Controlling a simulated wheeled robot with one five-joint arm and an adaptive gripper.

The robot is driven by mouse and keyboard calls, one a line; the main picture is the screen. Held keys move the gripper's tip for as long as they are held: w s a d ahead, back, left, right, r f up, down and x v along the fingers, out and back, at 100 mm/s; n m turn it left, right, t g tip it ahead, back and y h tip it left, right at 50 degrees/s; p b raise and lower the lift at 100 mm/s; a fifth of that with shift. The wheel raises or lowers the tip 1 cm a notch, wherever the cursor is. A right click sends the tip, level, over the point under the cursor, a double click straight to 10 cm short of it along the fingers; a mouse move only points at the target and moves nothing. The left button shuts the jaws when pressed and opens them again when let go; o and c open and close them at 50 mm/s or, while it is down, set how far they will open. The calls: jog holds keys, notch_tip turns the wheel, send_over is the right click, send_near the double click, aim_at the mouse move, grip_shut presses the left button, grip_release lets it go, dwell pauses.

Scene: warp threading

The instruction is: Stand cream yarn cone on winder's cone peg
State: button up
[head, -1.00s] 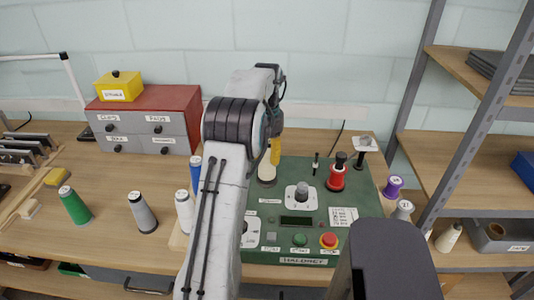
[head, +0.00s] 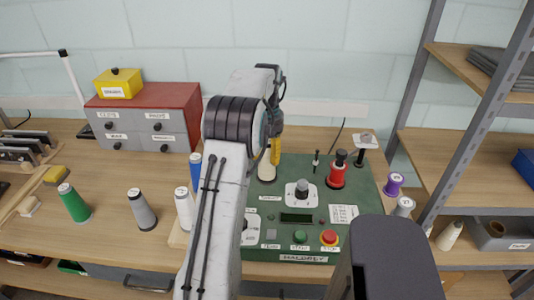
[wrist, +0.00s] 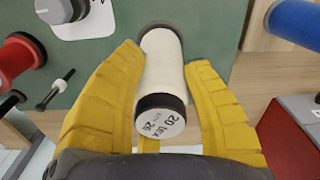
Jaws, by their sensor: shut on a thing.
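The cream yarn cone (head: 266,170) is upright at the left rear of the green winder panel (head: 325,198), partly behind my arm. My gripper (head: 275,150) has its yellow fingers around the cone's upper part. In the wrist view the cream cone (wrist: 163,70) lies between my two fingers (wrist: 165,85), which are shut on it. Its dark-rimmed, labelled end faces the camera. The cone peg is hidden, and I cannot tell whether the cone's base sits on it.
A red cone (head: 338,173) stands on the winder right of the cream cone, with a thin black post (head: 316,161) between. A grey knob (head: 301,190) is in front. A blue cone (head: 195,170) and a white cone (head: 184,207) stand to the left. Metal shelving (head: 460,140) bounds the right.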

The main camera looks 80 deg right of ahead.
jog(key=shift+f, duration=0.1)
jog(key=o, duration=1.2)
jog(key=shift+r, duration=5.95)
